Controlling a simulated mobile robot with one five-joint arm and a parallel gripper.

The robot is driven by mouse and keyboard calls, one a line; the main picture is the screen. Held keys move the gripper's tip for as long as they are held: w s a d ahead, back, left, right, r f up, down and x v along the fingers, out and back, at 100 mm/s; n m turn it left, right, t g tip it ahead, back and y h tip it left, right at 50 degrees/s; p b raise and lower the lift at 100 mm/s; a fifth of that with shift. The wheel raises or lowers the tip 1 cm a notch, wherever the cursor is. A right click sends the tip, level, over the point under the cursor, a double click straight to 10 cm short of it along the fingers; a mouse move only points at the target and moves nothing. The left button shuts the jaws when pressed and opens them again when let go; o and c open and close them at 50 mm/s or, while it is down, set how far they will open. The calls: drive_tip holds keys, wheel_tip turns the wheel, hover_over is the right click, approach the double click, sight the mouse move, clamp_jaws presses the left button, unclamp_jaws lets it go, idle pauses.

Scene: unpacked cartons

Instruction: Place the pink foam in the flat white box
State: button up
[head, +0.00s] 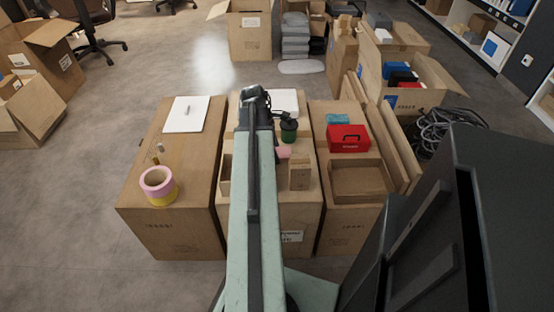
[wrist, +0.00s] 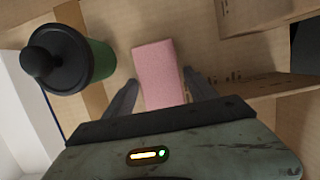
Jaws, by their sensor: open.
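The pink foam (wrist: 157,72) is a small pink block lying on cardboard, in the middle of the wrist view. In the head view the foam (head: 283,152) is partly hidden by my arm, on the middle carton. My gripper (wrist: 160,78) is open, with one finger on each side of the foam's near part; I cannot tell whether either touches it. In the head view the gripper's fingers are hidden. The flat white box (head: 284,101) lies at the back of the middle carton, partly hidden by my arm. A white wall and pale inside show at the wrist view's left (wrist: 28,115).
A dark green container with a black lid (wrist: 68,58) stands close left of the foam. A small brown box (head: 299,174) stands near the foam. A red box (head: 348,138) and an open cardboard tray (head: 360,180) are on the right carton. A tape roll (head: 158,184) is on the left carton.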

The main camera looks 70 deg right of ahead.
drive_tip(key=shift+r, duration=0.15)
drive_tip(key=c, duration=1.2)
wheel_tip(320, 180, up, 10)
drive_tip(key=p, duration=1)
